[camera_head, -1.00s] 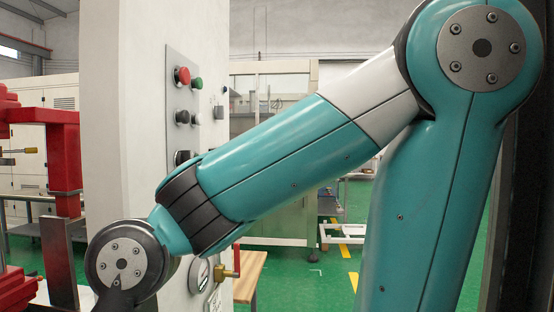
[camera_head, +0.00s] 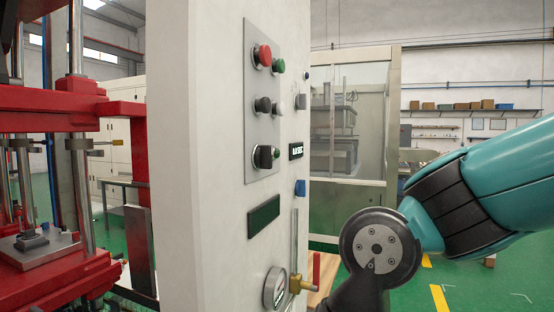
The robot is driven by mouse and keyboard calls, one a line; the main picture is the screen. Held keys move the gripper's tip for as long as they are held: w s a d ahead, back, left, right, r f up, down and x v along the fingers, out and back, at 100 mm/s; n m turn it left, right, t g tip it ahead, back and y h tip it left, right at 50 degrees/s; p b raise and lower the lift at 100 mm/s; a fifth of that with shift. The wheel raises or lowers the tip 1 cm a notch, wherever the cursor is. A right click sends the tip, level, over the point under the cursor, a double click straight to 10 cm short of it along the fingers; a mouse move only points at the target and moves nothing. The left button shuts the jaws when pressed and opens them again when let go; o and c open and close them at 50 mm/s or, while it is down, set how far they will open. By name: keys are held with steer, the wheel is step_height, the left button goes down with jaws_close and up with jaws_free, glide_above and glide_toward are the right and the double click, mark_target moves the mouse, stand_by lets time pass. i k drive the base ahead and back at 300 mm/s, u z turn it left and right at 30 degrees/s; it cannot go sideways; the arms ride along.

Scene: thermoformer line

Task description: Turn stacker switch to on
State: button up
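A grey control plate (camera_head: 250,130) is on the side of a white cabinet. It carries a red button (camera_head: 262,55), a green button (camera_head: 279,66), a black knob (camera_head: 262,105), a pale knob (camera_head: 279,108) and a black rotary switch (camera_head: 264,157). Further right on the same face are a small grey switch (camera_head: 300,99) and a blue switch (camera_head: 300,188). No label is readable, so I cannot tell which is the stacker switch. My arm's wrist is at the lower right, apart from the plate. My gripper is out of view below the frame.
A gauge (camera_head: 275,289) and a brass valve (camera_head: 299,284) with a red handle sit low on the cabinet (camera_head: 210,130). A red press frame (camera_head: 60,135) stands at the left. A glazed machine (camera_head: 349,120) stands behind. Green floor is open at the right.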

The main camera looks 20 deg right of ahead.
mark_target(264, 154)
steer(key=u, duration=2.6)
steer(key=k, duration=0.35)
steer(key=z, duration=2.85)
